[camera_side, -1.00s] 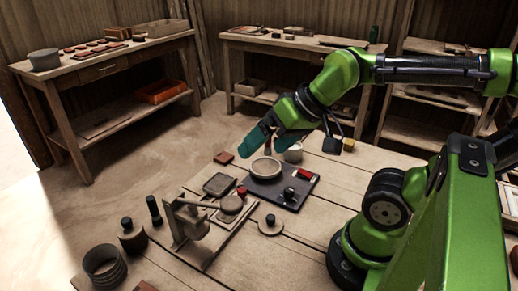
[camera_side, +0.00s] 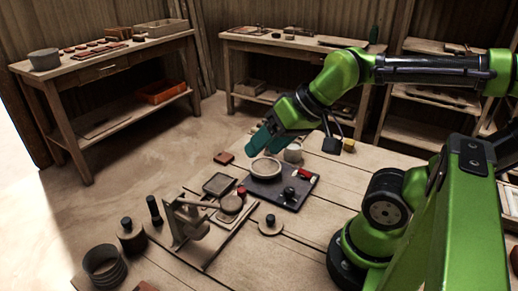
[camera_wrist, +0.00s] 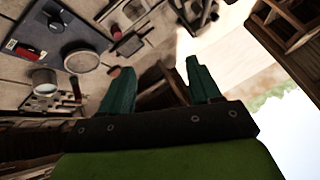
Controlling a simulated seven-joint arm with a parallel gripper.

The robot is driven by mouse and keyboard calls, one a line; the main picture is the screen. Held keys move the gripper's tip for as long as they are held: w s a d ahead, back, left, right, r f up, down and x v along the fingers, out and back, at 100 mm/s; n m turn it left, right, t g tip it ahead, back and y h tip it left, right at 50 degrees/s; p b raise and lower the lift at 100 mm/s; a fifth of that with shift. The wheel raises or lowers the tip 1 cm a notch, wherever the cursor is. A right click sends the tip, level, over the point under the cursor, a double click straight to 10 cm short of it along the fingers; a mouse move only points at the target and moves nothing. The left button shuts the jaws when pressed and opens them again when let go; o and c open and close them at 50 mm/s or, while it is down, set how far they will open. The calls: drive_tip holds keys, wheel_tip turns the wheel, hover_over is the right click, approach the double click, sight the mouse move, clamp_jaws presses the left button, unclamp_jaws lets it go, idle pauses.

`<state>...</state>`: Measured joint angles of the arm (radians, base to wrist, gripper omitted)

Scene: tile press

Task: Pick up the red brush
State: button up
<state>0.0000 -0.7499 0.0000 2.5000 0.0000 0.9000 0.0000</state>
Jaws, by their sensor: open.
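A small red item (camera_side: 305,173), which looks like the red brush, lies on the dark mat (camera_side: 290,200) on the bench. It also shows at the left edge of the wrist view (camera_wrist: 10,45), too small to make out bristles. My gripper (camera_side: 258,143) is open and empty, in the air above the far-left side of the bench, up and left of the red item and apart from it. Its two teal fingers (camera_wrist: 157,70) are spread in the wrist view, with nothing between them.
A round pale bowl (camera_side: 265,168) and a dark knobbed piece (camera_side: 289,193) are on the mat. A light cup (camera_side: 293,153) stands behind. Bare planks (camera_side: 330,205) lie to the right.

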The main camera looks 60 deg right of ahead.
drive_tip(key=shift+d, duration=0.1)
drive_tip(key=shift+c, duration=0.4)
drive_tip(key=w+d+f+g+h, duration=0.1)
drive_tip(key=w+d+f+g, duration=0.1)
drive_tip(key=w+d, duration=0.6)
drive_tip(key=w+d+f+g, duration=0.2)
drive_tip(key=w+d+g, duration=0.1)
drive_tip(key=d, duration=1)
drive_tip(key=w+d+f+g+h, duration=0.1)
drive_tip(key=w+d+f+g, duration=0.1)
drive_tip(key=w+d, duration=0.6)
drive_tip(key=f, duration=0.5)
drive_tip(key=s+d+f, duration=0.1)
drive_tip(key=f, duration=0.5)
drive_tip(key=s+f, duration=0.1)
drive_tip(key=f, duration=0.4)
drive_tip(key=shift+d+f, duration=0.15)
drive_tip(key=shift+d, duration=0.15)
clamp_jaws()
